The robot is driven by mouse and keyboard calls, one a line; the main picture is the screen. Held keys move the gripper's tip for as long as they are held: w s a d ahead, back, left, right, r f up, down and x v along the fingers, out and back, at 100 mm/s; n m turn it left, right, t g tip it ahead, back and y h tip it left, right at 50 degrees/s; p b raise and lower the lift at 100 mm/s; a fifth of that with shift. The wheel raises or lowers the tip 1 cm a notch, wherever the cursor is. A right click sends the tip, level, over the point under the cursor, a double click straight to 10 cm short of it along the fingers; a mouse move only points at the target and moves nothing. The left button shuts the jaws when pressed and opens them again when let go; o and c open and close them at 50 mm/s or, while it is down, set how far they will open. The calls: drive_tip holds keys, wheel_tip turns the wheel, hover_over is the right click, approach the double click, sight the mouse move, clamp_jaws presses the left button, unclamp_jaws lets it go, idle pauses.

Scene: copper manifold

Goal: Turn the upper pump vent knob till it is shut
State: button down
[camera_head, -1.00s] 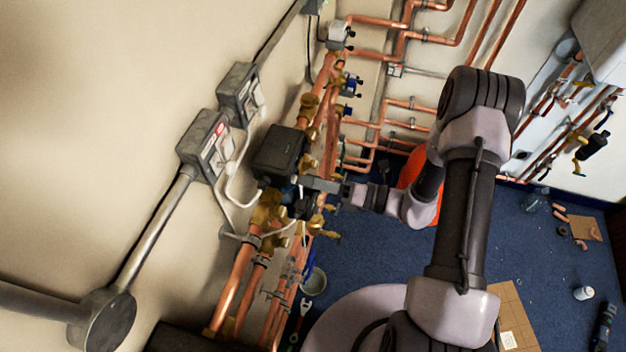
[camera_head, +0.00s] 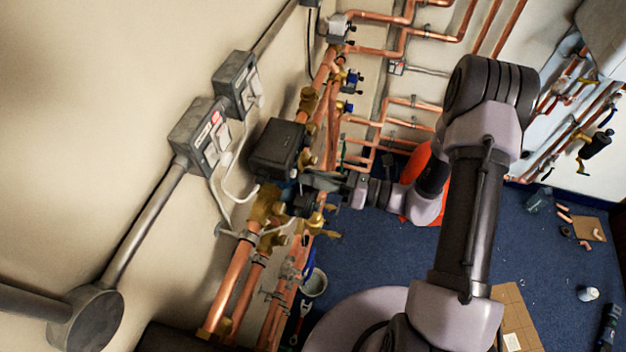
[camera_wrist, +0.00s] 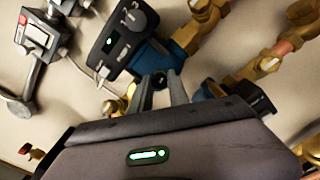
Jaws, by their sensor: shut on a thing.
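The upper pump has a black control box (camera_head: 278,148) on the copper manifold; in the wrist view the box (camera_wrist: 122,36) shows a dial and a green light, with a blue body (camera_wrist: 155,58) beside it. My gripper (camera_head: 305,181) reaches in from the right, level with the pump's lower right side. In the wrist view its two fingers (camera_wrist: 160,86) are shut on a small dark knob (camera_wrist: 159,80), at the blue pump body. The knob is mostly hidden by the fingers, and its turn angle cannot be read. In the head view the knob is hidden.
A second dark pump (camera_head: 303,204) sits just below my gripper, and part of it shows in the wrist view (camera_wrist: 243,97). Brass valves (camera_head: 265,207) and copper pipes (camera_head: 236,275) crowd close by. Grey switch boxes (camera_head: 200,137) are on the wall.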

drive_tip(key=shift+f+n+b, duration=0.1)
drive_tip(key=shift+n+b, duration=7)
drive_tip(key=shift+b, duration=0.3)
drive_tip(key=c, duration=1.3)
unclamp_jaws()
drive_tip(key=shift+o, duration=0.2)
